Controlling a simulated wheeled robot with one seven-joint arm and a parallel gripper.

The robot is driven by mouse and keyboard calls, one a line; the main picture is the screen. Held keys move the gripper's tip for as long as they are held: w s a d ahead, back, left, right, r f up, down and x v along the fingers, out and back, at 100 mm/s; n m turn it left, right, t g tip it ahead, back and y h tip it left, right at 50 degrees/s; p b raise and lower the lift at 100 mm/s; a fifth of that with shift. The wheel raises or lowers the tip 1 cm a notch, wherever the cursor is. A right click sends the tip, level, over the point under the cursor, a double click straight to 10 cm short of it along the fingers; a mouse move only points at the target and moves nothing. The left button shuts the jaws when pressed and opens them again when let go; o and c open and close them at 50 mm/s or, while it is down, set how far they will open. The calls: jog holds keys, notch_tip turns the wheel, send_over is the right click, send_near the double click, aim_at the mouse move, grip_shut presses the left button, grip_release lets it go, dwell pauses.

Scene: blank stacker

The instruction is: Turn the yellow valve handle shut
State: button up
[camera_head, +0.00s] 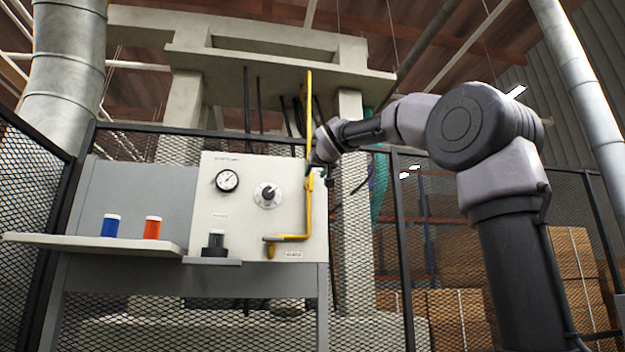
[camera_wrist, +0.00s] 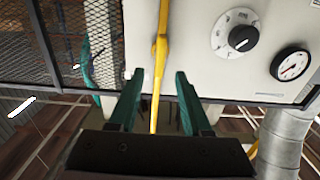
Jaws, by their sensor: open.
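A yellow pipe (camera_head: 309,215) runs up the right edge of a pale panel (camera_head: 225,175), with a foot bending left at the bottom. In the wrist view, which is inverted, a thicker yellow valve joint (camera_wrist: 160,46) shows, and a yellow bar (camera_wrist: 155,105) runs from it between my fingers. I cannot tell clearly where handle and pipe part. My gripper (camera_head: 316,168) is beside the yellow pipe at the panel's right edge. In the wrist view, my gripper (camera_wrist: 159,77) is open, its teal fingers on either side of the yellow bar, with a visible gap to each.
A round gauge (camera_head: 227,181) and a dark knob (camera_head: 268,194) sit on the panel. Mesh fencing (camera_head: 375,270) stands behind.

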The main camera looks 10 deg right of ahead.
aim_at(312, 179)
jog(key=w, duration=0.5)
jog(key=shift+w, duration=0.4)
grip_shut()
